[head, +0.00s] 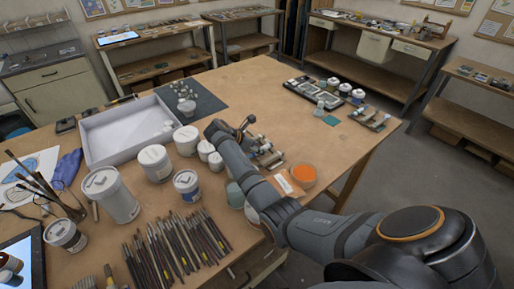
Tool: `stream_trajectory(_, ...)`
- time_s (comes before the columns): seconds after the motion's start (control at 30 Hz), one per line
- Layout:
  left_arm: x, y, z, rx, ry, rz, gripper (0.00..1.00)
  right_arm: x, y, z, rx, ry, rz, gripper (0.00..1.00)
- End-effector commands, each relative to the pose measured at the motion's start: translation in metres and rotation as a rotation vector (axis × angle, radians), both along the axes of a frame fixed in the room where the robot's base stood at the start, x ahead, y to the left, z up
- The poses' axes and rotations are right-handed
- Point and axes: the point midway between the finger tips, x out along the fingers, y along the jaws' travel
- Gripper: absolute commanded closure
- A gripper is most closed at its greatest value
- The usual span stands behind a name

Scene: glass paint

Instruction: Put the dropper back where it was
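My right arm reaches in from the lower right across the table. Its gripper (246,124) is over the middle of the table, partly hidden behind its own wrist. Its fingers are too small to show whether they are open or shut, or whether they hold anything. I cannot make out the dropper for certain. Small bottles and pieces (266,152) lie in a holder just beyond my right forearm, partly covered by it.
White jars (154,163) stand left of my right arm, with a row of brushes (176,243) in front. A white tray (104,153) lies at left. The back middle of the table (262,82) is clear.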

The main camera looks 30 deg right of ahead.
Motion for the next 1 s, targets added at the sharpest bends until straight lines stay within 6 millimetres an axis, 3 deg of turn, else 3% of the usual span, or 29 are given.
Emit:
stream_trajectory(0.13, 0.0, 0.0, 0.0, 0.0, 0.0, 0.0, 0.19, 0.0, 0.013, 0.012, 0.002, -0.003, 0.003, 0.54)
stream_trajectory(0.53, 0.001, -0.001, 0.0, -0.001, -0.001, 0.0, 0.19, -0.005, 0.074, 0.076, 0.002, -0.002, 0.002, 0.54)
stream_trajectory(1.0, 0.001, -0.001, 0.0, -0.001, -0.001, 0.0, 0.19, -0.006, 0.083, 0.085, 0.0, 0.0, 0.0, 0.54)
